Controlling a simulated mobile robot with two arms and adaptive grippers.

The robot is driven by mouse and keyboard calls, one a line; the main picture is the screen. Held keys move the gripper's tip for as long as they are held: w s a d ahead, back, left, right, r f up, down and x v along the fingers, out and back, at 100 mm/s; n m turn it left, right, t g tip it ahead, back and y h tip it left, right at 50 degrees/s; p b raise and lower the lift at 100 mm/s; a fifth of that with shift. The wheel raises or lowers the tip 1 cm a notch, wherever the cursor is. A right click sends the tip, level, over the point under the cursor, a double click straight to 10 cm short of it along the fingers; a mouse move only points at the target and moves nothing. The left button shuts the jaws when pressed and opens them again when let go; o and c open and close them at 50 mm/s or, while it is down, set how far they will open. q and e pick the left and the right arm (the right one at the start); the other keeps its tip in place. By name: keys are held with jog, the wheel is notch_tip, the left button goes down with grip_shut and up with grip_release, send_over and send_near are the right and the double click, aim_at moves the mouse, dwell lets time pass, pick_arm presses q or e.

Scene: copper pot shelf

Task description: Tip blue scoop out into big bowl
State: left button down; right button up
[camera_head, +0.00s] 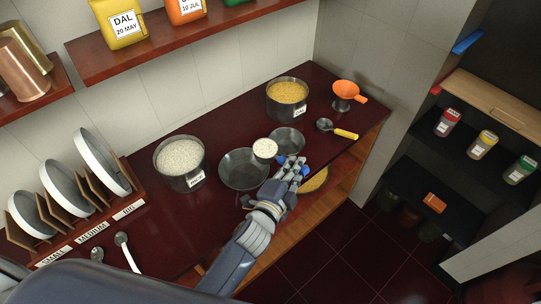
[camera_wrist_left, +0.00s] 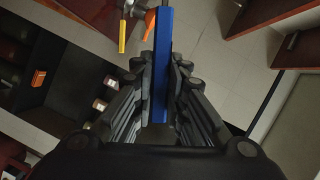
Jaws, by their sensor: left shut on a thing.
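My left gripper (camera_head: 291,172) is shut on the handle of the blue scoop. The scoop's round head (camera_head: 265,149) is full of white grains and looks upright, facing up. In the head view it overlaps the gap between the big bowl (camera_head: 236,178) and a smaller bowl (camera_head: 288,138); its height above them is hard to tell. The big dark metal bowl looks empty where it shows. In the left wrist view, the blue handle (camera_wrist_left: 162,70) runs between the fingers of my left gripper (camera_wrist_left: 160,85). My right gripper is not in view.
A pot of white grains (camera_head: 190,180) stands left of the big bowl. A pot of yellow dal (camera_head: 287,110) stands behind the smaller bowl. A yellow-handled scoop (camera_head: 340,132) and an orange funnel (camera_head: 350,93) are at right. A lid rack (camera_head: 125,205) fills the left.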

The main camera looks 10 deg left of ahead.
pick_arm(q)
jog(key=shift+d+h, duration=0.3)
jog(key=shift+d, duration=0.35)
jog(key=shift+s+a+f+n+b, duration=0.1)
jog(key=shift+a+n+b, duration=0.2)
jog(key=shift+a, duration=0.4)
jog(key=s+a+f+n+t+y+b, duration=0.1)
jog(key=a+n+t+y+b, duration=0.2)
jog(key=a+n+b, duration=0.6)
jog(key=s+a+n+t+y+b, duration=0.2)
jog(key=a+n+b, duration=0.7)
jog(key=n, duration=1)
jog(key=shift+s+a+f+t+y, duration=0.15)
jog(key=shift+a+f+t+y, duration=0.2)
jog(key=shift+a+t+y, duration=1.3)
jog(key=shift+a+g+y, duration=0.55)
jog(key=shift+g+y, duration=0.1)
dwell(0.5)
